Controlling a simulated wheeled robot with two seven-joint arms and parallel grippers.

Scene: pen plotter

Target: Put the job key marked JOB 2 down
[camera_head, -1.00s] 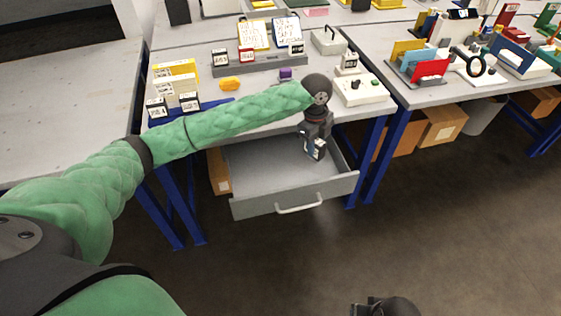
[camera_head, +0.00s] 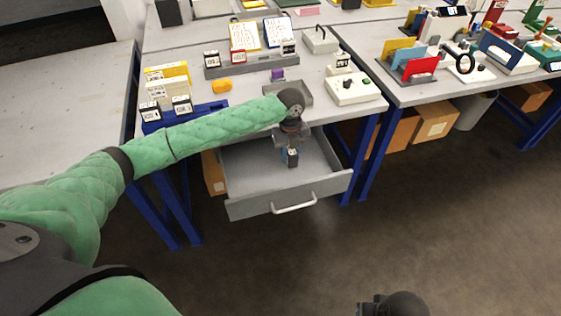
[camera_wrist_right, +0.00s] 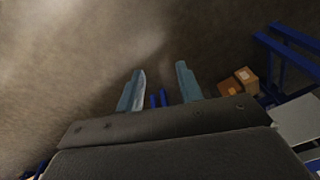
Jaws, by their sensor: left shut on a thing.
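My left gripper (camera_head: 289,147) points down over the open drawer (camera_head: 245,184). It is shut on a small dark block with a pale face, which looks like a job key (camera_head: 293,158); its marking is too small to read. The key hangs within the drawer's outline, and I cannot tell whether it touches the drawer floor. My right gripper (camera_wrist_right: 160,90) is open and empty above the floor in the right wrist view. Only its dark back part shows at the bottom of the head view.
The drawer is otherwise bare.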

